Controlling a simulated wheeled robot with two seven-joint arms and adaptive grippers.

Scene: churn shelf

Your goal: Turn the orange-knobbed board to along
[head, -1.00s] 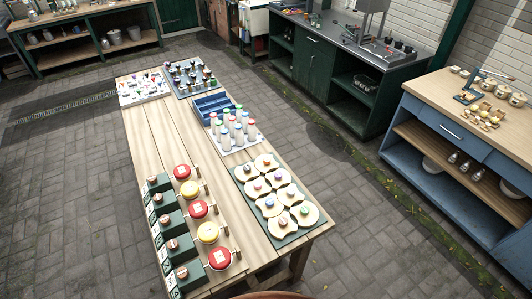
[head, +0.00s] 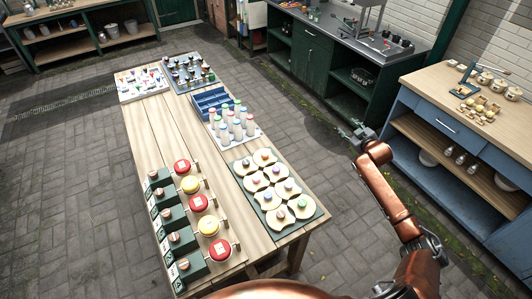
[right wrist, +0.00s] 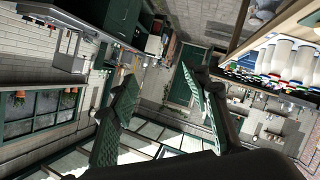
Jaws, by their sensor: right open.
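Several cream, wavy-edged boards with small coloured knobs lie on a green tray (head: 298,233) at the right front of the wooden table. An orange-looking knob shows on the board (head: 264,157) at the tray's far end. Another warm-coloured knob shows on the board (head: 279,217) near its front. The knobs are too small to tell the colours or the boards' turn surely. My right gripper (head: 350,131) is open and empty, right of the table and apart from the boards. Its two spread fingers also show in the right wrist view (right wrist: 157,72). My left gripper is out of view.
Red and yellow round lids (head: 199,202) beside green blocks line the table's left front. White bottles (head: 237,127) and a blue crate (head: 207,99) stand behind the boards. A blue workbench (head: 440,120) stands to the right. The paved aisle between is clear.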

